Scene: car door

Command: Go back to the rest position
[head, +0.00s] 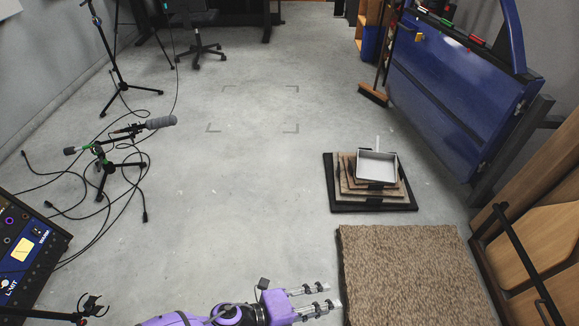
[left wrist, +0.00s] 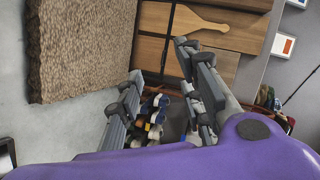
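My left gripper (head: 325,298) shows at the bottom middle of the head view, its purple arm coming in from the left. Its two fingers are spread apart with nothing between them, just left of the brown carpeted block. The left wrist view shows the same open fingers (left wrist: 155,85) with empty space between them. My right gripper is not in either view. The blue car door (head: 455,95) stands at the upper right of the head view, well away from my left gripper.
The brown carpeted block (head: 415,270) lies close to my left gripper. A stack of flat samples with a metal tray (head: 377,166) sits beyond it. A microphone stand (head: 105,165) with loose cables is at the left. Wooden panels (head: 545,240) line the right. The middle floor is clear.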

